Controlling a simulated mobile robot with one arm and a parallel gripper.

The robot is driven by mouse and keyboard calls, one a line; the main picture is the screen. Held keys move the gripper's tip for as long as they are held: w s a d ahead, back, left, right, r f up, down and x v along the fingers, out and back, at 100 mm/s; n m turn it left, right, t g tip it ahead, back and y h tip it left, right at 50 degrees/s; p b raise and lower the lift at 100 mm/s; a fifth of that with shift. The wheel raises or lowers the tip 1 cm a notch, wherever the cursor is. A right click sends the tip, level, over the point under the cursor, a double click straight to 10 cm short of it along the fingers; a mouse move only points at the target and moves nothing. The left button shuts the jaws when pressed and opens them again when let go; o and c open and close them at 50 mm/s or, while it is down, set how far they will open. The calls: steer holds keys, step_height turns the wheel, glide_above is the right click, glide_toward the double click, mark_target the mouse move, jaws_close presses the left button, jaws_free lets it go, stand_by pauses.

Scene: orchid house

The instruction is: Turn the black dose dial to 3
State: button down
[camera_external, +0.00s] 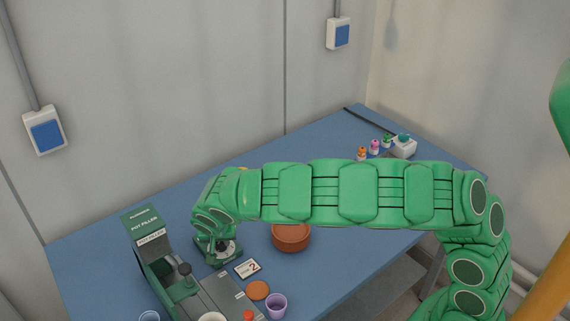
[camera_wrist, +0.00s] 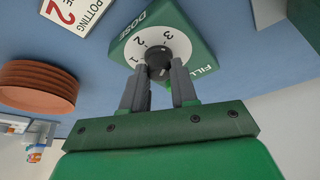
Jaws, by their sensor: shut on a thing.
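The black dose dial (camera_wrist: 158,58) sits on a round white face with the numbers 1, 2 and 3, set in a green box marked DOSE (camera_wrist: 124,46). In the wrist view my gripper (camera_wrist: 160,74) is shut on the dial, with one grey finger on each side of it. The fingers hide part of the face, and I cannot tell which number the dial points to. In the external view the dose box (camera_external: 234,257) stands on the blue table, and my gripper (camera_external: 217,243) reaches down onto it.
The green pot filler (camera_external: 145,235) stands left of the dose box. A terracotta pot (camera_external: 291,237), a sign card with a 2 (camera_external: 247,268), an orange-brown saucer (camera_external: 258,290) and a purple cup (camera_external: 277,306) are close by. Small coloured items (camera_external: 375,147) stand far back right.

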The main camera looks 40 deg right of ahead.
stand_by(0.3)
steer(key=c, duration=0.9)
jaws_free()
steer(key=shift+r, duration=0.1)
steer(key=v, duration=0.7)
steer(key=shift+s+a+r, duration=0.1)
steer(key=shift+s+r, duration=0.05)
steer(key=shift+r, duration=0.1)
